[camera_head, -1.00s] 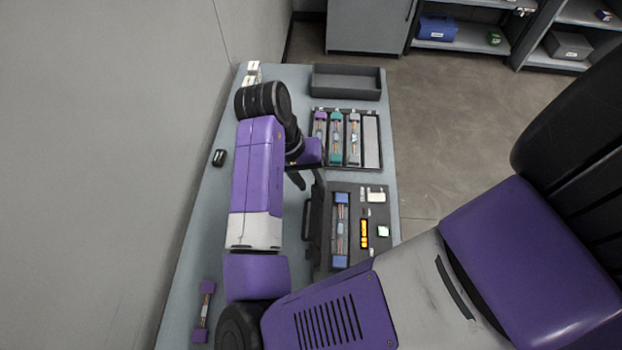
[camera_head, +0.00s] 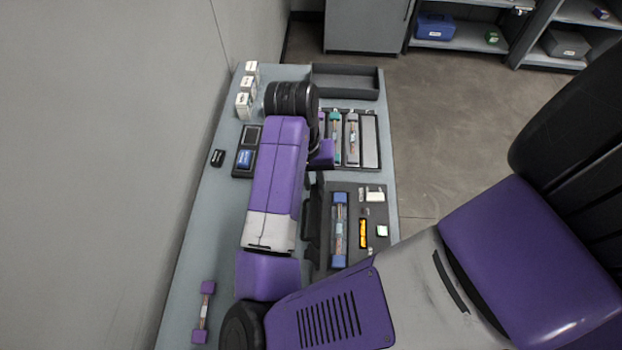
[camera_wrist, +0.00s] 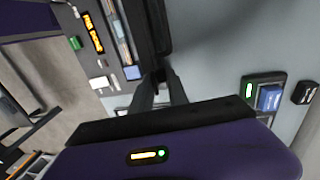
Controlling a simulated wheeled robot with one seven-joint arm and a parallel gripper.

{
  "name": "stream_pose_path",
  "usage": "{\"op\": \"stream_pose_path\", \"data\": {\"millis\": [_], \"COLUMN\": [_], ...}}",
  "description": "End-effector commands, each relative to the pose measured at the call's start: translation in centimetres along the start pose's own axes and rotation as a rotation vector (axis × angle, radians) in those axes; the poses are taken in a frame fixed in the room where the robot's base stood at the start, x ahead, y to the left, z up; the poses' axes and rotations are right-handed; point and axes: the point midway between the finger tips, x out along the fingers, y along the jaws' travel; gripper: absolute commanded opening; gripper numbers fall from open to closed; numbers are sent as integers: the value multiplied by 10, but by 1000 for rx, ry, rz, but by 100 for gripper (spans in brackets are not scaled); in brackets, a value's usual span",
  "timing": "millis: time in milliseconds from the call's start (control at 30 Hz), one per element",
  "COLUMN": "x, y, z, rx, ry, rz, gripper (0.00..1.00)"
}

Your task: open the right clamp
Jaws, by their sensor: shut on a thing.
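The splicer (camera_head: 374,245) lies on the table, with an orange lit display (camera_head: 363,233) and a fibre strip between two blue end blocks (camera_head: 340,198). Its dark raised flap (camera_head: 312,225) stands along its left side. My gripper (camera_wrist: 160,80) is shut on a small dark part at the near end of the flap, which I take as the right clamp (camera_wrist: 160,73). The fingers mostly hide this part, so its angle cannot be told. In the head view, my arm hides the fingertips.
A rack of fibre strips (camera_head: 371,140) and an empty grey tray (camera_head: 345,82) lie beyond the splicer. A black holder with a blue box (camera_head: 244,158), white boxes (camera_head: 243,106) and a purple-ended strip (camera_head: 204,312) are on the left.

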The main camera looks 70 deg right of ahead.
Motion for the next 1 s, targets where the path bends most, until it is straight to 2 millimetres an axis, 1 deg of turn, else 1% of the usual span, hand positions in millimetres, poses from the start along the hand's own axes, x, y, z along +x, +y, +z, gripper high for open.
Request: {"op": "stream_pose_path", "data": {"millis": [100,300,667,700,767,1000], "x": [0,0,-2,-2,-2,-1], "y": [7,13,14,14,14,14], "z": [0,0,0,0,0,0], "rx": [5,0,-3,-3,-3,-1], "ry": [1,2,3,3,3,2], "rz": [-107,-215,-231,-231,-230,-228], "gripper": [0,0,0,26,37,37]}}
